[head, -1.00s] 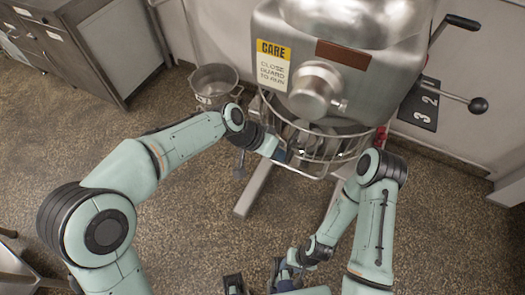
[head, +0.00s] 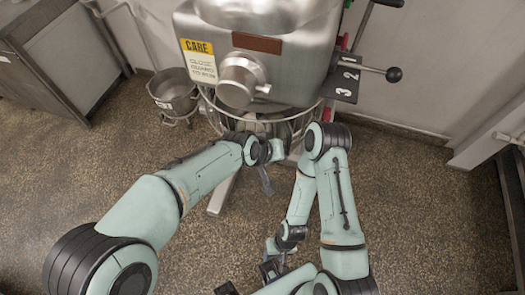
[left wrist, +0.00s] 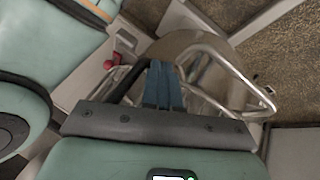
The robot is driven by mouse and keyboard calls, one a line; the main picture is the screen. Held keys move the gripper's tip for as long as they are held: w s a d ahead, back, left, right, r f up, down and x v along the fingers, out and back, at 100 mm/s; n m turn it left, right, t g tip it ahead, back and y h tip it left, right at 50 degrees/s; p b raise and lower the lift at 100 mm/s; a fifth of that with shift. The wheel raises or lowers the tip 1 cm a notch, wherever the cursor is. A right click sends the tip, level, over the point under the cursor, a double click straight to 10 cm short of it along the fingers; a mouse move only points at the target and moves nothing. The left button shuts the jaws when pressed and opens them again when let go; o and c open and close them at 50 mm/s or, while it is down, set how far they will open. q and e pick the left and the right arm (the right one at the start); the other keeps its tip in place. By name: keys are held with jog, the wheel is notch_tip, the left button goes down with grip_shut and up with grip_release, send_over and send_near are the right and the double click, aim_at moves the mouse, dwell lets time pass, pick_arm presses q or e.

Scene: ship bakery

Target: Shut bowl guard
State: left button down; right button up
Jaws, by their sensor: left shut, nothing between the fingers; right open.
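The bowl guard (head: 222,119) is a wire cage around the front of the steel mixer's bowl, below the mixer head. Part of it is hidden behind my left arm, and I cannot tell how far it is turned. My left gripper (head: 276,150) is at the front of the guard, its fingers mostly hidden in the head view. In the left wrist view its blue fingers (left wrist: 163,84) are shut and empty, close to the guard's bent wires (left wrist: 242,88); contact is unclear. My right gripper (head: 247,281) is open and empty at the bottom edge, away from the mixer.
The mixer (head: 265,60) has a yellow CARE sign (head: 198,58) and a black-knobbed lever (head: 393,74) at right. A steel pot (head: 173,92) stands left of it. A steel cabinet (head: 60,60) is at far left. The floor at right is clear.

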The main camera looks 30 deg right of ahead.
pick_arm(q)
jog(key=shift+s+d, duration=0.2)
jog(key=shift+d, duration=0.45)
jog(key=shift+s+d, duration=0.2)
jog(key=shift+d, duration=0.4)
